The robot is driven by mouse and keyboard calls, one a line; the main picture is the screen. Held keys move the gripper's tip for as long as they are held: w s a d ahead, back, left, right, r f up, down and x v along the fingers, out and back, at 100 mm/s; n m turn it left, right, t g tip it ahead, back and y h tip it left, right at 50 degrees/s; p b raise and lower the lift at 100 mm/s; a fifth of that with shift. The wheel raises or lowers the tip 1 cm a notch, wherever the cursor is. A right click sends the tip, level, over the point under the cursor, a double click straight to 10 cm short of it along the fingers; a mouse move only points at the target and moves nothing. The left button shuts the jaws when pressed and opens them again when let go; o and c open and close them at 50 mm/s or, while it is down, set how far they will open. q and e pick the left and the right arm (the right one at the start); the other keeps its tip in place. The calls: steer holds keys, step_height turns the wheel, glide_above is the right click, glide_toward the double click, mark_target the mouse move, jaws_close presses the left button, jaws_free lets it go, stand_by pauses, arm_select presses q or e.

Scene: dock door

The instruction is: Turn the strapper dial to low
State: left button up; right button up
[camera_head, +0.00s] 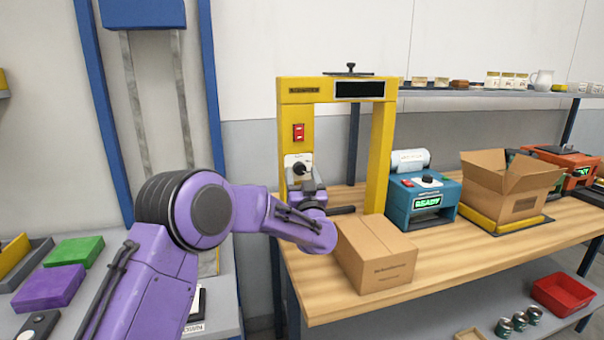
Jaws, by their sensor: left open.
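The strapper (379,150) is a yellow arch standing on the wooden bench. Its left post carries a red switch (298,132) and, below that, a pale plate with a black dial (299,168). The dial's pointer setting is too small to read. My left gripper (305,183) is open, at the post just below and in front of the dial. It hides the lower part of the plate. I cannot tell whether the fingers touch the dial. My right gripper is not in view.
A closed cardboard box (377,254) sits on the bench (460,270) right beside my left wrist. A teal label printer (423,198) and an open carton (510,185) stand farther right. A shelf (480,93) runs behind.

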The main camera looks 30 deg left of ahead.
arm_select(q)
steer(key=c, duration=1)
